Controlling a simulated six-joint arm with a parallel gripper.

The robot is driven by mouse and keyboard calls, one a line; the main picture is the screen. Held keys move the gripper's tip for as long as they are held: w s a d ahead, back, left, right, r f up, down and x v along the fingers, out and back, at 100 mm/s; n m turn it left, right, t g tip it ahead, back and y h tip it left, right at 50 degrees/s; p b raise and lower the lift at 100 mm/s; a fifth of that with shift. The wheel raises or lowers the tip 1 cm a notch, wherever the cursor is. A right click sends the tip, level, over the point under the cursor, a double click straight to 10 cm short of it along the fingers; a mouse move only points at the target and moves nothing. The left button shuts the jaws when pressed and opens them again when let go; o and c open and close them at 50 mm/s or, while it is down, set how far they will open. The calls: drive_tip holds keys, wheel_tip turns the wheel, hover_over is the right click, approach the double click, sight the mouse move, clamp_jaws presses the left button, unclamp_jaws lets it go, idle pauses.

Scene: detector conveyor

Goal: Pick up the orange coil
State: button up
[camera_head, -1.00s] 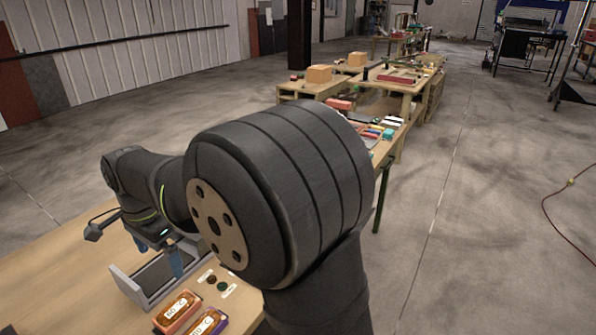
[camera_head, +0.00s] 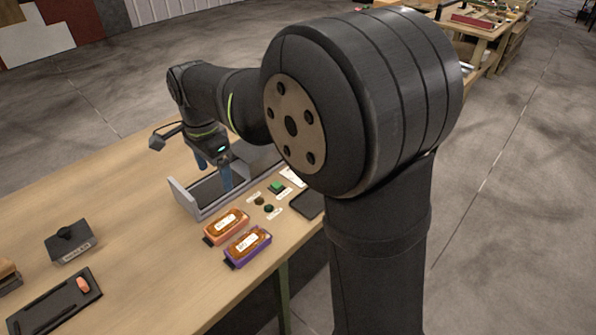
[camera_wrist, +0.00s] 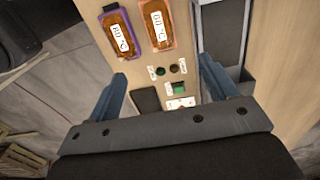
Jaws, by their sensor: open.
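The orange coil (camera_head: 226,226) is a copper-topped block with an orange frame and a white label, lying on the wooden table in front of the conveyor. It also shows at the top of the wrist view (camera_wrist: 157,24). A similar coil with a purple frame (camera_head: 248,246) lies close beside it, on the left in the wrist view (camera_wrist: 121,32). My gripper (camera_head: 213,173) is open and empty, with blue fingers pointing down over the conveyor area, behind the orange coil. In the wrist view both fingers (camera_wrist: 162,75) are apart with nothing between them.
A grey-walled conveyor (camera_head: 184,197) with a dark belt stands behind the coils. Two round buttons (camera_head: 264,204), a green switch (camera_head: 277,187) and a dark flat pad (camera_head: 308,206) are to the right. A black tray (camera_head: 55,308) and a dark block (camera_head: 70,243) are at left.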

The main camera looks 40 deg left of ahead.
sight(225, 223)
drive_tip(key=f, duration=1.7)
drive_tip(key=shift+s+f, duration=0.2)
drive_tip(key=shift+s, duration=0.1)
drive_tip(key=shift+c, duration=0.5)
drive_tip(key=c, duration=1.1)
drive_tip(key=shift+r, duration=0.2)
drive_tip(key=shift+c, duration=0.2)
